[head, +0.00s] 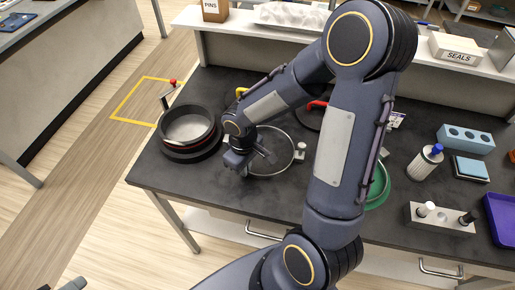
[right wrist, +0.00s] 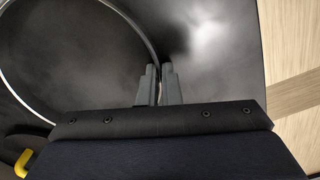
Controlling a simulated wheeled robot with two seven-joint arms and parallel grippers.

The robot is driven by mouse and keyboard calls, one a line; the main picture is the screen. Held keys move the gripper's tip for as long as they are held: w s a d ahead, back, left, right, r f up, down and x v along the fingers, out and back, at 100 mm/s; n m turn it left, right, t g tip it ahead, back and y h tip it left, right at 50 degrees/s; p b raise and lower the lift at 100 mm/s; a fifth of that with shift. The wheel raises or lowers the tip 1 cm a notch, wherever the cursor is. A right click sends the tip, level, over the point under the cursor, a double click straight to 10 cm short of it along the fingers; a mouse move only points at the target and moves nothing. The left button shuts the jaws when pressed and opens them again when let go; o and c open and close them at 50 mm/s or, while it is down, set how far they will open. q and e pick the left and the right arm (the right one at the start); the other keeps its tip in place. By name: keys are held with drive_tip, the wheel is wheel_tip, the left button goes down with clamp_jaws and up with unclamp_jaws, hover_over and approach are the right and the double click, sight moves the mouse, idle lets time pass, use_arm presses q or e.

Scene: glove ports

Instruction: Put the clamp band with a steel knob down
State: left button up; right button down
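The clamp band with a steel knob (head: 293,162) is a thin metal ring at the middle of the dark bench, with its pale knob (head: 301,146) on the right side. It also shows in the right wrist view as a curved band (right wrist: 136,22) running down to the fingers. My right gripper (head: 265,152) is at the ring's left part. In the right wrist view its fingers (right wrist: 160,88) are close together, with the band's edge between them. Whether the band rests on the bench or is just above it, I cannot tell.
A black round port (head: 188,153) stands left of the ring, near the bench's left edge. Behind are a yellow handle (head: 241,92) and a red handle (head: 316,104).

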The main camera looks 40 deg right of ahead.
drive_tip(key=shift+r+p, duration=0.4)
drive_tip(key=shift+r, duration=0.1)
wheel_tip(320, 180, up, 2)
drive_tip(key=shift+r+p, duration=0.2)
drive_tip(key=shift+p, duration=0.8)
drive_tip(key=s+a+r+p, duration=0.3)
drive_tip(key=s+a+r, duration=0.3)
drive_tip(key=a+r, duration=0.3)
drive_tip(key=a, duration=0.3)
drive_tip(key=shift+s+a+r, duration=0.15)
drive_tip(key=shift+s+r, duration=0.15)
drive_tip(key=shift+s, duration=0.1)
